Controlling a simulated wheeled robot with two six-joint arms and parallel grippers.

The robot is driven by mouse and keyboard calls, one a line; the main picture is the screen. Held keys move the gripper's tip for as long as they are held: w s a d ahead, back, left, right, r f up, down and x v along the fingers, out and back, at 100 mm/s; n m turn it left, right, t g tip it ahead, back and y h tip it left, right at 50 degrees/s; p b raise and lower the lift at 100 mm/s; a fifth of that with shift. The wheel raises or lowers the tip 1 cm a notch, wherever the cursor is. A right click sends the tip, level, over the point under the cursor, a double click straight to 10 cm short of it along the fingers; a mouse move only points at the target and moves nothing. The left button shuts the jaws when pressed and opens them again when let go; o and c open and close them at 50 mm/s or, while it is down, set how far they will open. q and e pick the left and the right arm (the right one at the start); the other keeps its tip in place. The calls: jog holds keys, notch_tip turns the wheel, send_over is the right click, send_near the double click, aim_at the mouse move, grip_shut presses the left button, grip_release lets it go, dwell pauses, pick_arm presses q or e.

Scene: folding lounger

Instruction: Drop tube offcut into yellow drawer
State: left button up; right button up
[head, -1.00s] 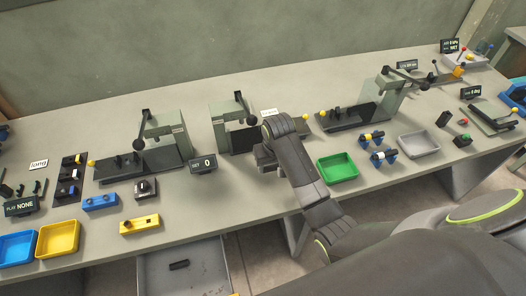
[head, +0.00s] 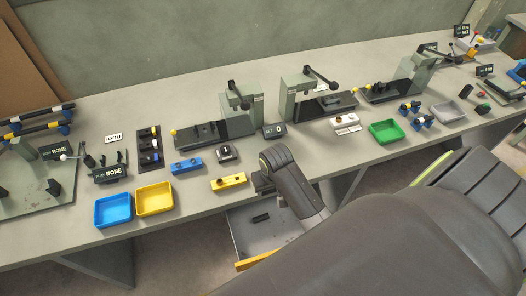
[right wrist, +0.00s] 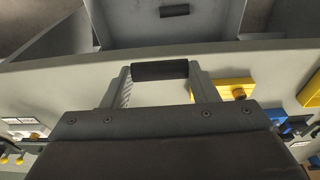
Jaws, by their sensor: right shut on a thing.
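My right gripper (head: 257,184) is over the front edge of the bench, beside the open drawer. In the right wrist view the gripper (right wrist: 160,76) is shut on a short black tube offcut (right wrist: 160,71), held crosswise between the fingertips. The open drawer (head: 245,238) has a grey tray and a yellow front (head: 264,254). A black tube piece (head: 260,218) lies inside it; the drawer floor (right wrist: 215,27) and that piece (right wrist: 174,10) also show in the right wrist view. In the head view the held offcut is hard to make out. My left gripper is not in view.
A yellow block (head: 229,182) stands on the bench just left of my right gripper. A blue tray (head: 113,210) and a yellow tray (head: 155,198) are further left, a green tray (head: 387,132) to the right. Bench fixtures stand behind.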

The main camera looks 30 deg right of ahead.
jog(key=shift+s+f, duration=0.1)
jog(key=shift+f, duration=0.45)
jog(key=shift+d+f, duration=0.2)
jog(key=shift+f, duration=2.3)
jog(key=o, duration=1)
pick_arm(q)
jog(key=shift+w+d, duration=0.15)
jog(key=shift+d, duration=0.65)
pick_arm(e)
jog(key=shift+o, duration=0.2)
